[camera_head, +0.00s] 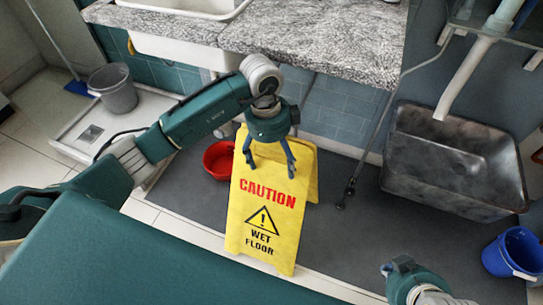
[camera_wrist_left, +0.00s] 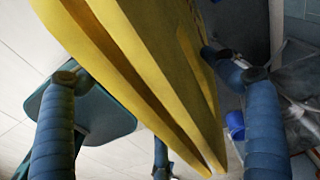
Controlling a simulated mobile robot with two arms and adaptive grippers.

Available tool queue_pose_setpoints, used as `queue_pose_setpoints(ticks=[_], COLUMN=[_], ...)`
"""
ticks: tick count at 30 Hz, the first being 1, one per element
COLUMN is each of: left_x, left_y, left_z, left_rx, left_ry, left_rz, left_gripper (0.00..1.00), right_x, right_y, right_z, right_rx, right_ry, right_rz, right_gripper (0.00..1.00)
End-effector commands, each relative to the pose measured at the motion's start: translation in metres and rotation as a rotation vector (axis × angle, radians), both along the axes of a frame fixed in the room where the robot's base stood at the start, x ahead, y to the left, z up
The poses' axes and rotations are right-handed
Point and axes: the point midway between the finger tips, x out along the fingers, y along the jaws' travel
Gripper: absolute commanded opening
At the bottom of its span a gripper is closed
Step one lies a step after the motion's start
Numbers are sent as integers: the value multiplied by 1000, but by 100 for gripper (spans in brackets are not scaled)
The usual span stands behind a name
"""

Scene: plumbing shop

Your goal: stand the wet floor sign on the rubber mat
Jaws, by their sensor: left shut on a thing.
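The yellow wet floor sign (camera_head: 262,215) is upright with its two panels spread apart, its printed face towards me in the head view. My left gripper (camera_head: 270,167) comes down from above and is shut on the sign's top edge. In the left wrist view the yellow panels (camera_wrist_left: 140,75) run between the blue fingers. The rubber mat (camera_head: 345,235) is dark grey and lies on the floor below and behind the sign. The sign's lower front edge overlaps the mat's front border in the picture; I cannot tell whether its feet touch down. Only part of my right arm shows at the lower right.
A red bowl (camera_head: 219,158) sits on the mat behind the sign, to the left. A dark utility sink (camera_head: 450,160) and a blue bucket (camera_head: 513,253) are at the right. A stone-topped counter (camera_head: 310,38) overhangs the back. A grey bucket (camera_head: 114,89) stands in a white tray at left.

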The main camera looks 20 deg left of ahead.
Motion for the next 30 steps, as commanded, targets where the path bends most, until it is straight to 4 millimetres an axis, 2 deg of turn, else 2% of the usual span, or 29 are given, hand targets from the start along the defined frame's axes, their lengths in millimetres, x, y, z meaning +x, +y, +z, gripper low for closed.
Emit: queue_pose_setpoints(ticks=[7,17,18,20,30], left_x=[1,1,0,0,0], left_y=[0,0,1,0,0], left_z=[2,-6,-8,-8,-5], left_rx=[-2,-1,1,1,0], left_ry=[-4,-3,0,0,-1], left_rz=[-1,0,0,0,0], left_gripper=[28,28,88,100,100], right_x=[0,7,8,9,9], right_y=[0,1,1,1,2], right_z=[0,3,3,4,4], right_rx=[0,4,4,5,6], right_ry=[0,-29,-33,-36,-33], right_rz=[1,1,1,1,3], right_gripper=[0,0,0,0,0])
